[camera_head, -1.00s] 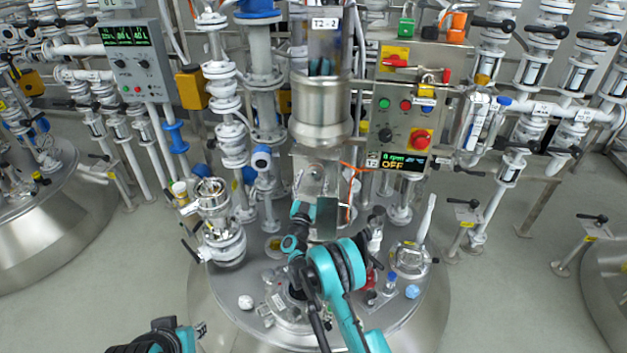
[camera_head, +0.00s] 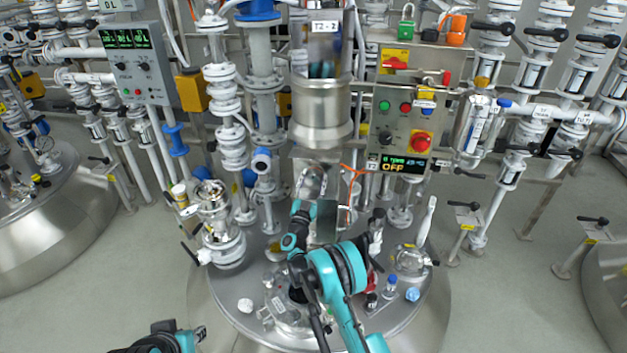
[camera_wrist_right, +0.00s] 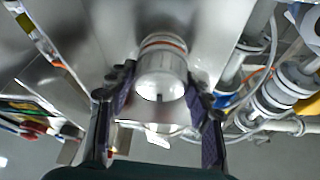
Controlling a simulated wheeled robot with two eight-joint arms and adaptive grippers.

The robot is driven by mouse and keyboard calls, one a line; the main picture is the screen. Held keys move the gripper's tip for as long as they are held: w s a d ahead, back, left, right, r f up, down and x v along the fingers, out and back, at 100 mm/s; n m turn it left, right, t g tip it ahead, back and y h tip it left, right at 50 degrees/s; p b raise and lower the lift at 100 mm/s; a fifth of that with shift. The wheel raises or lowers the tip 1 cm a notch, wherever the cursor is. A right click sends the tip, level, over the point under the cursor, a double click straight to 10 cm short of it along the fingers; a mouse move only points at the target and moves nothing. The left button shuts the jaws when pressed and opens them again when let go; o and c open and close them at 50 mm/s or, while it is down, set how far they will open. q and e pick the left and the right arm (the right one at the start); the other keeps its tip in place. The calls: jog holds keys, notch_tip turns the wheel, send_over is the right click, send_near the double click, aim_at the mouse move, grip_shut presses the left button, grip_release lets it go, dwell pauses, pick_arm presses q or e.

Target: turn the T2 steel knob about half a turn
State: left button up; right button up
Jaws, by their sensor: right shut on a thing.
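The steel knob (camera_wrist_right: 161,74) is a bright round cylinder with a reddish ring near its base, seen in the right wrist view. My right gripper (camera_wrist_right: 160,86) has its dark, padded fingers on either side of the knob and is shut on it. In the head view the right arm's teal wrist reaches up to the steel housing under the T2-2 cylinder (camera_head: 321,112); the arm and housing hide the knob and fingertips there. My left gripper (camera_head: 200,332) is partly in view at the lower left edge, far from the knob, and its fingers are unclear.
A control box (camera_head: 405,120) with a red stop button and a display reading OFF stands right of the cylinder. An orange cable hangs beside the housing. The round steel vessel top (camera_head: 245,285) carries fittings and bottles. Pipes and valves crowd both sides.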

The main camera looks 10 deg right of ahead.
jog(key=m+g+h, duration=0.1)
jog(key=m, duration=0.2)
jog(key=m+g+h, duration=0.1)
jog(key=m, duration=0.2)
jog(key=m+g, duration=0.1)
jog(key=m, duration=0.2)
jog(key=shift+h, duration=0.4)
jog(key=m+g, duration=0.1)
jog(key=m, duration=0.2)
jog(key=m+g, duration=0.1)
jog(key=m, duration=0.2)
jog(key=shift+g, duration=0.4)
jog(key=m+g+p, duration=0.1)
jog(key=m, duration=0.2)
jog(key=m+g+y, duration=0.1)
jog(key=m, duration=0.2)
jog(key=shift+d+p, duration=0.1)
jog(key=shift+p, duration=0.3)
jog(key=m+y, duration=0.1)
jog(key=m, duration=0.1)
jog(key=m+y+p, duration=0.1)
jog(key=m, duration=0.1)
jog(key=shift+f+m+g+y, duration=0.2)
jog(key=shift+m+g+y, duration=0.1)
jog(key=shift+y, duration=0.1)
jog(key=o, duration=1)
